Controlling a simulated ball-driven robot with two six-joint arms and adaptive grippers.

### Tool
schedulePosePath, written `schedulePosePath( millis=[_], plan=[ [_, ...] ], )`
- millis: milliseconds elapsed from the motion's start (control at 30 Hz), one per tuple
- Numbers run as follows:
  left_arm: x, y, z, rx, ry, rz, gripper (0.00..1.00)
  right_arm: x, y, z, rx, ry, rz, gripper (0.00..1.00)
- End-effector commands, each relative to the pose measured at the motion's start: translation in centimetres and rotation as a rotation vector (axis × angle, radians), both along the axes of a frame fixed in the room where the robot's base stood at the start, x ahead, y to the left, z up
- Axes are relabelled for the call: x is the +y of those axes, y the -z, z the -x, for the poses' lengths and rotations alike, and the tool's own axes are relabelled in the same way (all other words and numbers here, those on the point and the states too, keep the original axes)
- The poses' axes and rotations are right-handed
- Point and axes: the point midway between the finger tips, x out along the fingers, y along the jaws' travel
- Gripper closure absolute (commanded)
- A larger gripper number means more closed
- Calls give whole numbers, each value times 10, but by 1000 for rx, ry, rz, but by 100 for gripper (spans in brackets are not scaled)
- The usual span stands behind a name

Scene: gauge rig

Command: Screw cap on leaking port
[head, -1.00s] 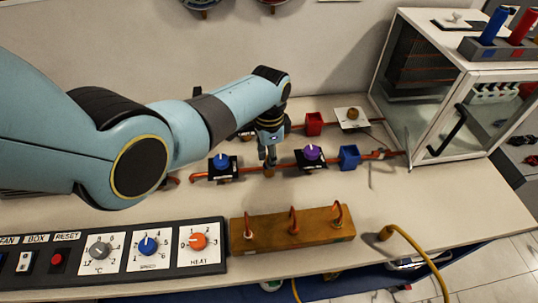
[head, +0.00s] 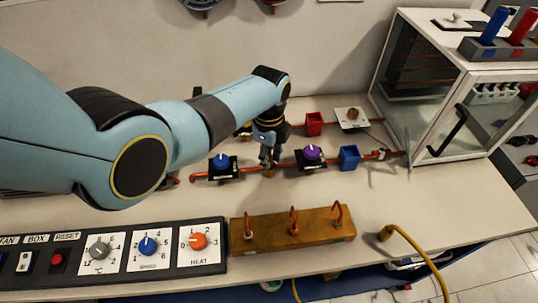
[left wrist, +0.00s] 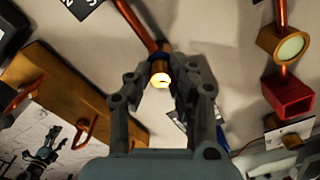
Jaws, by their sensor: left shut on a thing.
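My left gripper (head: 268,163) points down at the pipe line between the blue-knobbed valve (head: 222,163) and the purple-knobbed valve (head: 312,153). In the left wrist view its two fingers (left wrist: 160,88) are closed around a small brass piece, seemingly the cap (left wrist: 160,76), with a bright end. A small dark gripper, probably my right one (left wrist: 42,152), shows at the lower left, too small to read.
A wooden block with copper hooks (head: 293,225) and a control panel (head: 120,250) lie in front. A red box (head: 314,123) and a blue box (head: 349,156) stand to the right, before the glass cabinet (head: 480,110). A yellow hose (head: 415,245) crosses the table edge.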

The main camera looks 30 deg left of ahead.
Motion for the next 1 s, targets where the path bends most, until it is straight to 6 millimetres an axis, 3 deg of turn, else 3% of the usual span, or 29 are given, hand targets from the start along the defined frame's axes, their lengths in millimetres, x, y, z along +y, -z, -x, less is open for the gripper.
schedulePosePath(
  millis=[133, 433, 800, 967, 1000],
  plan=[
    [0, 0, 0, 1, 147, 1, 100, 0, 0, 0, 0, 0, 0, 21],
    [-1, 0, 0, 1, 170, 2, 100, 0, 0, 0, 0, 0, 0, 21],
    [-1, 0, 1, 2, 405, 2, 100, 0, 0, 0, 0, 0, 0, 21],
    [-1, 0, 1, 2, 408, 2, 100, 0, 0, 0, 0, 0, 0, 21],
    [-1, 0, 1, 2, 407, 2, 78, 0, 0, 0, 0, 0, 0, 21]
  ],
)
